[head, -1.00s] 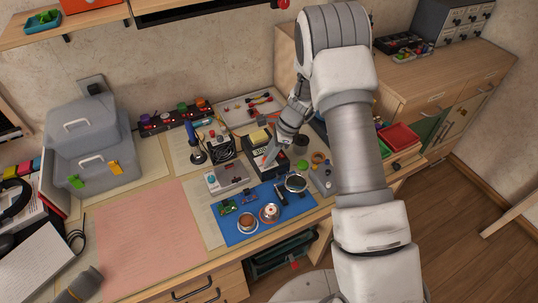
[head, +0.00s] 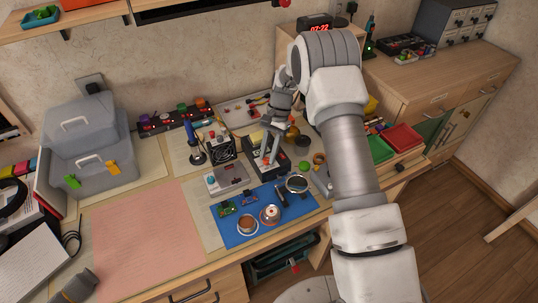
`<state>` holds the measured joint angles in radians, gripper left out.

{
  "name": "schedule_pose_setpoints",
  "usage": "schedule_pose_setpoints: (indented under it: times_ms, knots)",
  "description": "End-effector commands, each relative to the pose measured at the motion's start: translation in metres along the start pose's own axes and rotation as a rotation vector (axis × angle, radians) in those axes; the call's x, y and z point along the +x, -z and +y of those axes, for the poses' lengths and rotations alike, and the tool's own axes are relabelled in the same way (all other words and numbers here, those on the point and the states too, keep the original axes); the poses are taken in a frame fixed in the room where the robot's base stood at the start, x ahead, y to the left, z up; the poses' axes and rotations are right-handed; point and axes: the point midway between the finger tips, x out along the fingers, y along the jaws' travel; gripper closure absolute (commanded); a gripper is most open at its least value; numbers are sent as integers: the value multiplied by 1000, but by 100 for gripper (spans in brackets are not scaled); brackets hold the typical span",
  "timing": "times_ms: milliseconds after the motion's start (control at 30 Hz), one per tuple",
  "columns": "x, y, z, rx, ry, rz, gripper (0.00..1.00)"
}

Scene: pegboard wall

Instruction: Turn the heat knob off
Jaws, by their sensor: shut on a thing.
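A black station box (head: 277,172) stands on the bench behind the blue mat, with a yellow pad at its back. My gripper (head: 268,161) reaches down to the front of this box from above, its pale fingers close together on it. The heat knob itself is hidden by the fingers at this size. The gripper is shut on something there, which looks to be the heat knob. The knob's pointer and markings cannot be read.
The blue mat (head: 250,236) with small parts and round tins lies in front. A blue-handled iron in a stand (head: 194,146) and a small fan (head: 221,147) are to the left. Green and red trays (head: 402,138) sit right of my arm. The pink sheet (head: 145,238) is clear.

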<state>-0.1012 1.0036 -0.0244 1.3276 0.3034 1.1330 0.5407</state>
Motion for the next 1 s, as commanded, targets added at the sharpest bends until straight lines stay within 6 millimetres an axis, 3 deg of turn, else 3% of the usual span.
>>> schedule_pose_setpoints:
  times_ms: [400, 1000]
  knots:
    - [0, 0, -2, -201, -83, 0, 100]
    - [0, 0, -2, -238, -99, 1, 100]
